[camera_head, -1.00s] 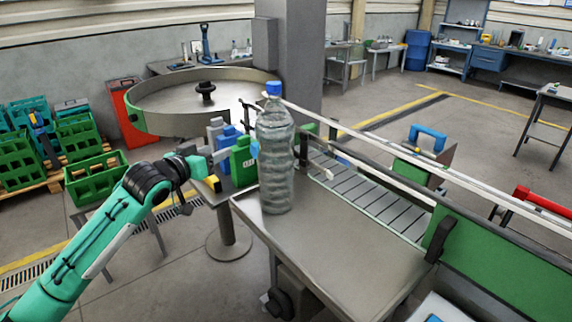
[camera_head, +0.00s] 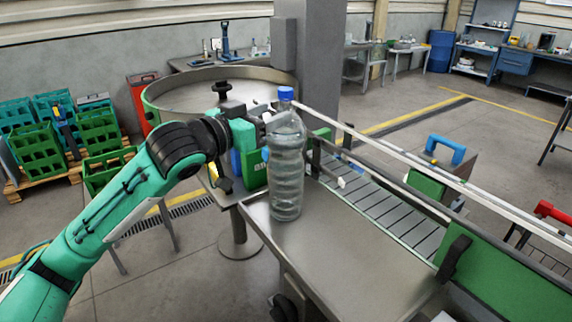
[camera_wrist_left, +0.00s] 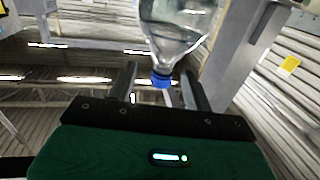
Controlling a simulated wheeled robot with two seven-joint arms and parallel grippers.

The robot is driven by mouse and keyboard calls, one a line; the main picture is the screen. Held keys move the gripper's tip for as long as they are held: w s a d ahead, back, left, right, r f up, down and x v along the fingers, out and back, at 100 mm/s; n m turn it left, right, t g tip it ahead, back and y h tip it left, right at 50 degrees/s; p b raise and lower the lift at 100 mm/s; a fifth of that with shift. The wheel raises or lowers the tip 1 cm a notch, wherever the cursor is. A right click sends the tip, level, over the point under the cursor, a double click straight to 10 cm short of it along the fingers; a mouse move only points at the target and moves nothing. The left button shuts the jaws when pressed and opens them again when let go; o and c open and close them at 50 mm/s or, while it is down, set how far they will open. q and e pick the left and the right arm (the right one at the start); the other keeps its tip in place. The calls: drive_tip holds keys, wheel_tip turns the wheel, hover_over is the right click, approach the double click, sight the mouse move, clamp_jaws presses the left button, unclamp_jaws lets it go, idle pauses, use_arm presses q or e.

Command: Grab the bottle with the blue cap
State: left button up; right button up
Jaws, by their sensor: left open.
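A clear plastic bottle (camera_head: 287,178) with a blue cap (camera_head: 286,93) stands upright on the steel table (camera_head: 335,255). My left gripper (camera_head: 272,119) is at the height of the bottle's upper part, just below the cap, reaching in from the left. It is open. In the left wrist view, the blue cap (camera_wrist_left: 161,79) and neck appear between the two spread fingers (camera_wrist_left: 163,88), and the bottle body (camera_wrist_left: 175,25) extends beyond them. Whether a finger touches the bottle cannot be told. My right gripper is out of view.
A conveyor (camera_head: 385,212) with rails runs right of the bottle. A round steel turntable (camera_head: 190,95) stands behind my left arm. Green machine parts (camera_head: 253,170) sit close left of the bottle. The table front is clear.

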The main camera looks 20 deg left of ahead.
sight(281, 105)
use_arm(q)
drive_tip(key=shift+w+d+r, duration=0.1)
drive_tip(key=shift+w+d, duration=0.05)
drive_tip(key=shift+w, duration=0.25)
drive_tip(key=p+x, duration=0.3)
drive_tip(key=x, duration=0.1)
drive_tip(key=shift+w+a+r, duration=0.25)
drive_tip(key=shift+w+d+f, duration=0.15)
drive_tip(key=shift+w+d, duration=0.05)
drive_tip(key=shift+w, duration=0.1)
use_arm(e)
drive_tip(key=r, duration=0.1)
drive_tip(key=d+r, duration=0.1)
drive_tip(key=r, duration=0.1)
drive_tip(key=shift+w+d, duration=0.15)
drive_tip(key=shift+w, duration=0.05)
use_arm(q)
drive_tip(key=shift+c, duration=0.2)
clamp_jaws()
drive_tip(key=shift+s, duration=0.1)
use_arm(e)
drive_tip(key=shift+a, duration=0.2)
use_arm(q)
drive_tip(key=shift+f, duration=0.1)
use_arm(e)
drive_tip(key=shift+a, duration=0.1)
